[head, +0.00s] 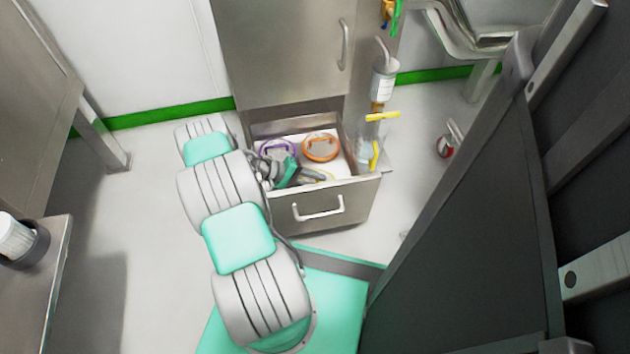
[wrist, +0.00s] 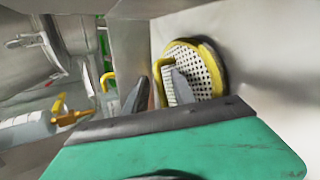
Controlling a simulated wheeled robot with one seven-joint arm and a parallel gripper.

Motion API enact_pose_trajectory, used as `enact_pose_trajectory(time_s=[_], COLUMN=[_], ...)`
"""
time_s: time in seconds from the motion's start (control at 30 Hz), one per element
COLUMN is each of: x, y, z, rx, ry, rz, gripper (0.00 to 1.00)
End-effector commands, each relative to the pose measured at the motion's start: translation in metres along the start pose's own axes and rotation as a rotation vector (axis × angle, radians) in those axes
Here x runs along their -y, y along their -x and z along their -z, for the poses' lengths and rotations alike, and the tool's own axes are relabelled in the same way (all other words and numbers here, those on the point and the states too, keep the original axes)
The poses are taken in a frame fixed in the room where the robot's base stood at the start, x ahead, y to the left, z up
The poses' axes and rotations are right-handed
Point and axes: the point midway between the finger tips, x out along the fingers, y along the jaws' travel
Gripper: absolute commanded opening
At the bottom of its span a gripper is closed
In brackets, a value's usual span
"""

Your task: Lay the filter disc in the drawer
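The filter disc (wrist: 195,72), a perforated metal plate with a yellow rim and a yellow loop handle, shows in the wrist view against a pale wall. In the head view only a bit of yellow (head: 328,175) shows beside my gripper (head: 318,179), low inside the open drawer (head: 345,205). In the wrist view my gripper (wrist: 158,85) has its fingers apart, with the yellow handle between them. Gaps show beside the handle, so it looks open. My arm and gripper hide most of the disc in the head view.
Inside the drawer lie an orange-rimmed disc (head: 320,147) and a purple-rimmed one (head: 278,148). A clear vessel with yellow valve handles (head: 383,115) stands just right of the drawer. The cabinet (head: 280,50) rises behind. Floor left of my arm is clear.

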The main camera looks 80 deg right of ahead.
Motion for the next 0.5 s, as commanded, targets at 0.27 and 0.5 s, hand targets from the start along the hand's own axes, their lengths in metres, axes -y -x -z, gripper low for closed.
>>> enact_pose_trajectory(time_s=[0.27,0.5], x=[-0.005,-0.004], y=[0.032,0.094], z=[-0.001,0.000], rx=[-0.004,-0.005], ry=[0.001,0.001], rz=[-0.001,0.000], gripper=[0.32,0.32])
